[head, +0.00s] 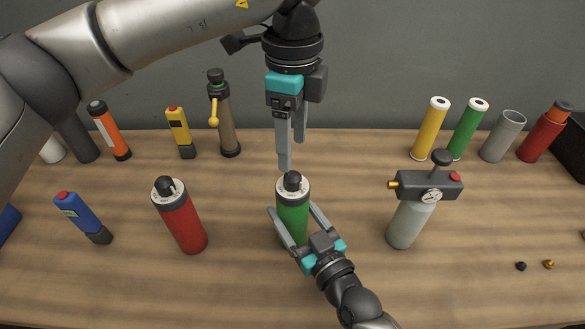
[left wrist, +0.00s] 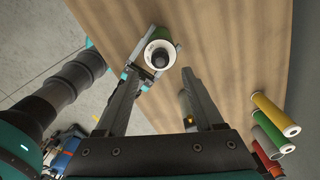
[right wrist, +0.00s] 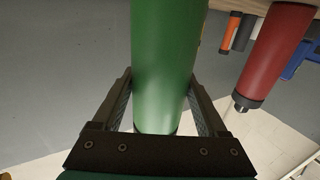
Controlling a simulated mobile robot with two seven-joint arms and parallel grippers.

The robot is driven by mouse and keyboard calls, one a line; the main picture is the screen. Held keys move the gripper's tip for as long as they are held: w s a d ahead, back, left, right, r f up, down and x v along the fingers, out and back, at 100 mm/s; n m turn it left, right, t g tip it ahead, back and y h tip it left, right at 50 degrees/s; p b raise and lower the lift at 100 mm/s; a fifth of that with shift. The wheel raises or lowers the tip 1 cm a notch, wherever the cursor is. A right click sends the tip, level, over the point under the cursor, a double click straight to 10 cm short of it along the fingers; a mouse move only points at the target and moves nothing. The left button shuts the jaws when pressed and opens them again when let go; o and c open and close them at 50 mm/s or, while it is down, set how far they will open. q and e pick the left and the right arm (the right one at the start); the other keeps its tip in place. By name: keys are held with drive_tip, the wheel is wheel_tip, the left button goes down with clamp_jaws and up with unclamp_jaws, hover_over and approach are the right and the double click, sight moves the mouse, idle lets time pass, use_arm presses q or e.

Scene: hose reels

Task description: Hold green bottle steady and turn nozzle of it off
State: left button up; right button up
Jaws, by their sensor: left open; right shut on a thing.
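The green bottle (head: 292,211) stands upright on the wooden table, with a white collar and a black nozzle (head: 292,181) on top. My right gripper (head: 291,228) is shut on the green bottle's body from the front; the right wrist view shows its fingers on both sides of the green body (right wrist: 165,70). My left gripper (head: 292,155) is open and empty, pointing down above and just behind the nozzle. In the left wrist view the nozzle (left wrist: 160,57) shows beyond the fingers, apart from them and nearer the left finger.
A red bottle (head: 181,215) stands left of the green one, and a grey bottle with a gauge (head: 409,220) stands to the right. Several cylinders and canisters line the back. Small caps (head: 521,266) lie at the right front.

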sight(292, 175)
use_arm(q)
wheel_tip(292, 175, down, 7)
drive_tip(key=shift+r, duration=0.15)
clamp_jaws()
idle(0.6)
